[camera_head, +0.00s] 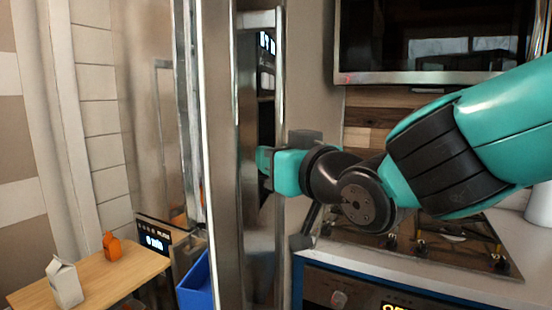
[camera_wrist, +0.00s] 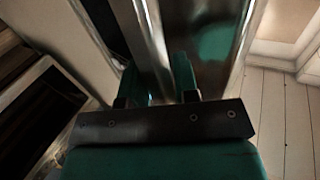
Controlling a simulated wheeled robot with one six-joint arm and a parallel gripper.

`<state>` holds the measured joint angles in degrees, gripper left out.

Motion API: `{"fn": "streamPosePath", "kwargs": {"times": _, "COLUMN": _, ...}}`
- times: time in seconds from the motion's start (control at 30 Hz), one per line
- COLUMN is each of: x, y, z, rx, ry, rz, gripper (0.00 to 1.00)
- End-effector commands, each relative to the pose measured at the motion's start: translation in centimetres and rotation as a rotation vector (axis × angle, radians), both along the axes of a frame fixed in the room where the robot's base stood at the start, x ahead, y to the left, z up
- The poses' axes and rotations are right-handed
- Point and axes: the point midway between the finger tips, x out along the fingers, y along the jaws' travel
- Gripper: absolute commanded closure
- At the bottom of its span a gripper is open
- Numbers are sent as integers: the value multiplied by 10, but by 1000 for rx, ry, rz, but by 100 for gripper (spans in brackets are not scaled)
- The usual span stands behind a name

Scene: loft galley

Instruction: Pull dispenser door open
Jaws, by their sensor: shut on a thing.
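The dispenser door (camera_head: 262,240) is a tall, shiny steel panel seen at a steep angle in the middle of the head view. A long vertical bar handle (camera_head: 280,75) runs along its right side, joined by a bracket at the top. My gripper (camera_head: 264,160) is at the handle at about mid-picture height, reaching in from the right. In the wrist view, my gripper's two teal fingers (camera_wrist: 158,82) lie on either side of the steel bar (camera_wrist: 150,35) and are shut on it. The exact finger contact is partly hidden by the gripper itself.
A blue bin (camera_head: 196,284) stands left of the door. Further left, a wooden table (camera_head: 95,272) holds a white carton (camera_head: 64,283) and an orange bottle (camera_head: 112,246). A counter with a cooktop (camera_head: 440,240) is close on the right, under a dark wall unit (camera_head: 430,35).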

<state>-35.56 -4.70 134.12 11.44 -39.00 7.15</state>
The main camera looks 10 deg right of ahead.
Motion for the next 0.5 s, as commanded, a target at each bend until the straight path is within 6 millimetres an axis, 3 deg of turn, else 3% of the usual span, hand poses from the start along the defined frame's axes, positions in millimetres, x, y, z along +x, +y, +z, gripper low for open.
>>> {"fn": "streamPosePath", "kwargs": {"times": 0.27, "x": -3, "y": 3, "z": -4, "rx": -4, "ry": 8, "rz": 12, "gripper": 100}}
{"fn": "streamPosePath", "kwargs": {"times": 0.3, "x": -3, "y": 3, "z": -4, "rx": -4, "ry": 8, "rz": 12, "gripper": 67}}
{"fn": "streamPosePath", "kwargs": {"times": 0.4, "x": -3, "y": 2, "z": -3, "rx": -4, "ry": 7, "rz": 10, "gripper": 47}}
{"fn": "streamPosePath", "kwargs": {"times": 0.5, "x": -2, "y": 1, "z": -3, "rx": -2, "ry": 6, "rz": 7, "gripper": 47}}
